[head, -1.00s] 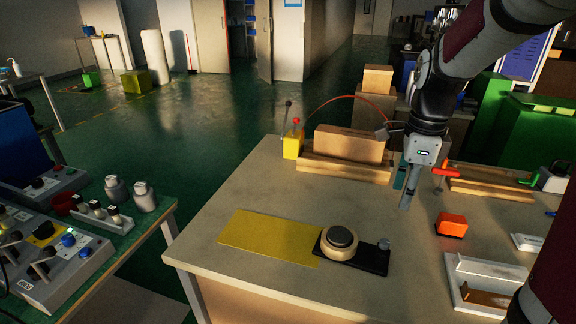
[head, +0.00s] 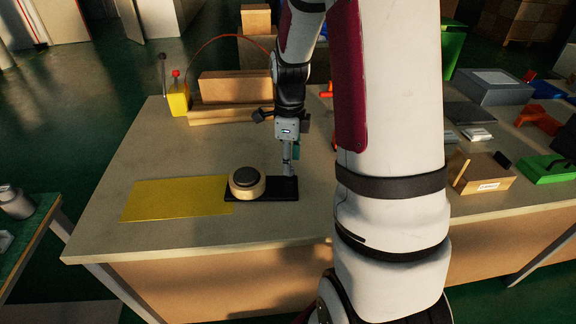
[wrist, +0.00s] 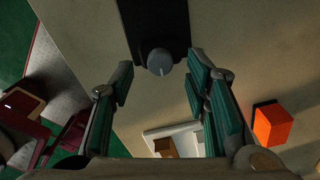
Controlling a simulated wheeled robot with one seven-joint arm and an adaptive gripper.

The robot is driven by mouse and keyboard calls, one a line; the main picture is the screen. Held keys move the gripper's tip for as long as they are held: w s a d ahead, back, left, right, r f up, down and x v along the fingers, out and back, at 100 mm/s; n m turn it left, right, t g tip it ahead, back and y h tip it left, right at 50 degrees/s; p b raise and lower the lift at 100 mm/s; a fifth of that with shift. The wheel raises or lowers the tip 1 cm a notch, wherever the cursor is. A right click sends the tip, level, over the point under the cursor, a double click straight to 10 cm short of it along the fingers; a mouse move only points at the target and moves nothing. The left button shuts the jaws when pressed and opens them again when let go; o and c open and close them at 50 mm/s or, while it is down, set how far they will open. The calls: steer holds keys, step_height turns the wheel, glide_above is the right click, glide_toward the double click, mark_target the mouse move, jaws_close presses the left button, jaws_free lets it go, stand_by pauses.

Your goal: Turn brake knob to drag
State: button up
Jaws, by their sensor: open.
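The brake knob is a small grey round knob (wrist: 159,60) with a thin pale mark on its face. It sits at one end of a black base plate (wrist: 152,20). In the head view the plate (head: 275,194) carries a cream and black round spool (head: 246,182) at its left end, and my gripper largely covers the knob at the right end. My gripper (head: 288,172) is open and points down over the knob. In the wrist view its teal-padded fingers (wrist: 159,80) stand apart, with the knob showing between their tips; contact cannot be told.
A yellow mat (head: 175,200) lies left of the plate on the bench (head: 150,150). An orange block (wrist: 272,124) lies to the right in the wrist view. The bench front is clear.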

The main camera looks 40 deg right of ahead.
steer(key=shift+f, duration=1.15)
jaws_close()
